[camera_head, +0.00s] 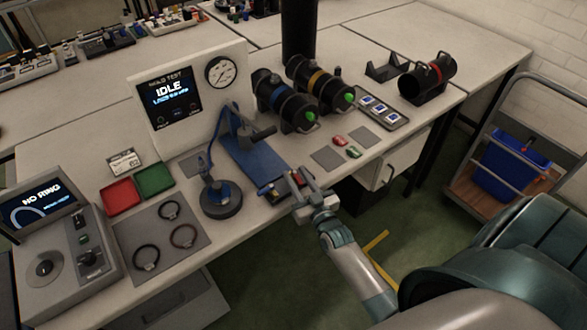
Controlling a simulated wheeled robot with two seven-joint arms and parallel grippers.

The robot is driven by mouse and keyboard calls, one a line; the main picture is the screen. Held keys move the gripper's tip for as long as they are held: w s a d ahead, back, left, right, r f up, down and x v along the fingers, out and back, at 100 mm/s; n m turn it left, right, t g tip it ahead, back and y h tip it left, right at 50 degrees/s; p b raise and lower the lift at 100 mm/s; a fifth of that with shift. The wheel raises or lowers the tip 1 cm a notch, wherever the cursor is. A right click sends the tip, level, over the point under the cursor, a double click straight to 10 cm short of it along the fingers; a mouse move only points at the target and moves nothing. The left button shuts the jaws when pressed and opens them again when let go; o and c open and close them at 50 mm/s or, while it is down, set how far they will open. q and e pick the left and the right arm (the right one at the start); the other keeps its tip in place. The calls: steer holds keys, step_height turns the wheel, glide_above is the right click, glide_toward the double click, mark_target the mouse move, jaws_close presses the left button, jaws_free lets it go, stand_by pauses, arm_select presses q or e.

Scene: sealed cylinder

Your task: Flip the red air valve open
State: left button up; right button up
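A small red part (298,178), which looks like the air valve's handle, shows at the front edge of the bench, near the front end of the blue test fixture (250,158). My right gripper (299,181) is right at it, with its fingers beside the red part. The fingers hide much of the valve, so I cannot tell which way the handle points or whether they touch it. The gap between the fingers is too small to judge. My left gripper is not in view.
A test panel (168,97) reading IDLE with a gauge (220,71) stands behind the fixture. A round dark base (221,199) with a hose is left of the gripper. Black cylinders (284,101) lie to the right. A cart (515,150) stands at far right.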

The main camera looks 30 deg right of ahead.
steer(key=shift+w+d, duration=0.15)
steer(key=shift+w, duration=1.15)
jaws_close()
steer(key=shift+n+y+b, duration=1.1)
steer(key=shift+n+y, duration=0.1)
steer(key=shift+y, duration=0.7)
jaws_free()
